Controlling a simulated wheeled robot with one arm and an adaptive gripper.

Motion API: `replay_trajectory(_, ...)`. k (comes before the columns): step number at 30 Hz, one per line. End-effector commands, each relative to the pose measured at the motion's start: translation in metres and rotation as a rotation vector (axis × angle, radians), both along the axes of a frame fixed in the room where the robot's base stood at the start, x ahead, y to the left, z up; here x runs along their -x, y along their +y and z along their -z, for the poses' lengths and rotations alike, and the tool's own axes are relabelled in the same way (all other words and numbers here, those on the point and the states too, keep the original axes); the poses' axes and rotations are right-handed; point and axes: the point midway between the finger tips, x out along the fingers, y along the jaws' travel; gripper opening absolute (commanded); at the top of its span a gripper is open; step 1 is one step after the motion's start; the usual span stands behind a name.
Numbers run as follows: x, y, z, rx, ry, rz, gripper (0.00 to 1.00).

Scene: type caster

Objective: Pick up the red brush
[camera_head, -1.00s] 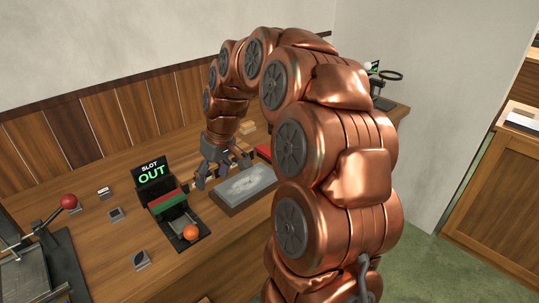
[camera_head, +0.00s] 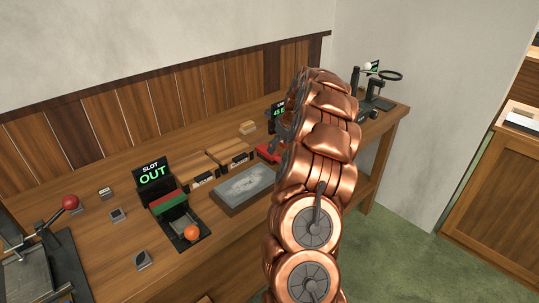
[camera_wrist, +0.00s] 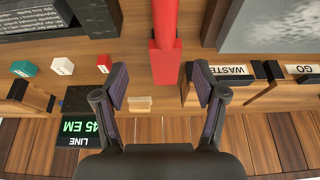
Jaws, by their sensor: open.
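The red brush (camera_wrist: 165,62) shows in the wrist view as a long red shape running from the top edge to a wider block near the middle. In the head view, part of the red brush (camera_head: 267,153) shows on the bench, left of my arm, which hides the rest. My gripper (camera_wrist: 160,88) is open in the wrist view. Its two fingers stand left and right of the red block's near end, with space on both sides. I cannot tell how high they are above it. In the head view my arm mostly hides the gripper.
A grey slab (camera_head: 244,186) lies left of the brush. Two wooden boxes (camera_head: 230,153) stand behind it, one labelled WASTE (camera_wrist: 232,71) in the wrist view. A LINE display (camera_wrist: 82,128) and small coloured blocks (camera_wrist: 62,66) are nearby. A black stand (camera_head: 374,98) is at the bench's right end.

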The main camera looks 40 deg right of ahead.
Motion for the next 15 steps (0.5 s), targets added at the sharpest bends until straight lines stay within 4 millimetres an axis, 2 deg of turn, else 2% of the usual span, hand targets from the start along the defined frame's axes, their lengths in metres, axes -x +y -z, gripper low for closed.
replay_trajectory(10, -0.011, 0.004, 0.021, -0.002, 0.002, -0.002, 0.71)
replay_trajectory(15, -0.021, 0.007, 0.039, -0.003, 0.004, -0.001, 0.71)
